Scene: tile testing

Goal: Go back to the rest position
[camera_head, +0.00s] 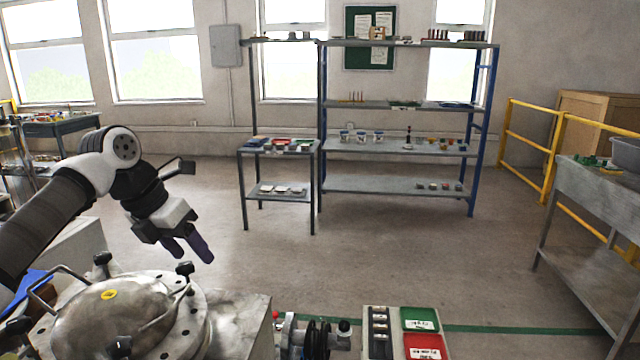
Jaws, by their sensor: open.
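My gripper (190,252) hangs in the air at the left of the head view, at the end of my arm, which comes in from the left edge. Its fingers point down and to the right. It is open, and I see nothing between the fingers. It is above and behind the round metal vessel (110,312) with clamp handles, and apart from it as far as I can tell.
A bench device (315,338) and a tray with green and red labelled bins (422,345) are at the bottom. Shelves (400,187) with small parts stand at the back. A workbench (600,200) and yellow railing (551,158) are right. The middle floor is clear.

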